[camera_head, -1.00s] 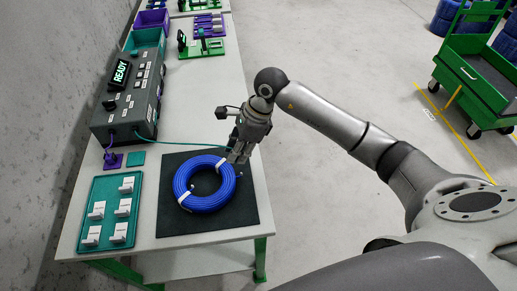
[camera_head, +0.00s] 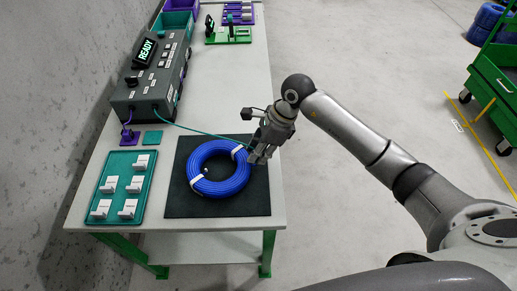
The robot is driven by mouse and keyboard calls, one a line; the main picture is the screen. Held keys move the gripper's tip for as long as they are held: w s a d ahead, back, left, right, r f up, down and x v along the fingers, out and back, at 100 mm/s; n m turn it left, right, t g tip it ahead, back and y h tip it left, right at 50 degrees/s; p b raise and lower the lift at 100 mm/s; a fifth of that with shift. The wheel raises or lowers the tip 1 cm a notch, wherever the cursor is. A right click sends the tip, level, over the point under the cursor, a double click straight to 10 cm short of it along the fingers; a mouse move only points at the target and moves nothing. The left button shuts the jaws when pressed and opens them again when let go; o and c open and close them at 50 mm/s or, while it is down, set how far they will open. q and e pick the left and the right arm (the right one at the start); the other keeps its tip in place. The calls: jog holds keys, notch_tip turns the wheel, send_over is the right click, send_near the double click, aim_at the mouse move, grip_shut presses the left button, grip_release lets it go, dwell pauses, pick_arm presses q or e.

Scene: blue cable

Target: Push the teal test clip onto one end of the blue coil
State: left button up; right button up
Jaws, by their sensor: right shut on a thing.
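The blue coil (camera_head: 195,158) lies flat on a black mat (camera_head: 190,205), with white ties around it. My right gripper (camera_head: 257,158) is at the coil's right edge, over the mat. Its fingers are shut on the teal test clip, which is mostly hidden between them. A thin teal lead (camera_head: 200,131) runs from the tester to the gripper. Whether the clip touches a coil end cannot be told. My left gripper is not in view.
The grey tester (camera_head: 150,95) with a lit READY display stands at the back left. A teal tray (camera_head: 131,170) with several white pieces lies left of the mat. A purple block and a small teal pad sit behind it. A green cart stands at the right.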

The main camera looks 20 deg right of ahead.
dwell(0.3)
jog(key=shift+f+b, duration=0.15)
jog(key=shift+b, duration=0.15)
dwell(0.4)
dwell(0.6)
jog(key=shift+f+b, duration=0.35)
jog(key=shift+b, duration=0.4)
jog(key=shift+f+b, duration=0.15)
jog(key=shift+b, duration=0.15)
jog(key=shift+f, duration=0.1)
dwell(0.4)
jog(key=shift+f+b, duration=0.15)
jog(key=shift+b, duration=0.25)
jog(key=shift+f+b, duration=0.25)
jog(key=shift+b, duration=0.25)
dwell(0.9)
